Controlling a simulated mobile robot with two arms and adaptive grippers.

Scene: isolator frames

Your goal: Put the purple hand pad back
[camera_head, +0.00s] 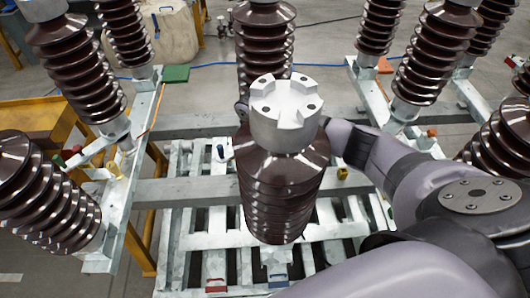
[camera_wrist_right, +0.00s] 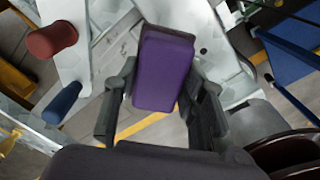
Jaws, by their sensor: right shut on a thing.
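The purple hand pad (camera_wrist_right: 164,72) is a block with rounded edges, seen in the right wrist view. My right gripper (camera_wrist_right: 161,84) has a dark finger on each side of it and is shut on it. The pad is above a pale metal frame (camera_wrist_right: 205,40). In the head view my right arm (camera_head: 400,170) reaches in from the right. Its gripper and the pad are hidden behind the large brown ribbed insulator (camera_head: 275,190) with a light metal cap. My left gripper is in neither view.
In the wrist view a red cylinder (camera_wrist_right: 52,39) and a blue cylinder (camera_wrist_right: 63,103) stand at the left. In the head view, several ribbed insulators surround the slatted metal frame (camera_head: 215,240). A yellow bench (camera_head: 40,118) is at the left. Floor shows behind.

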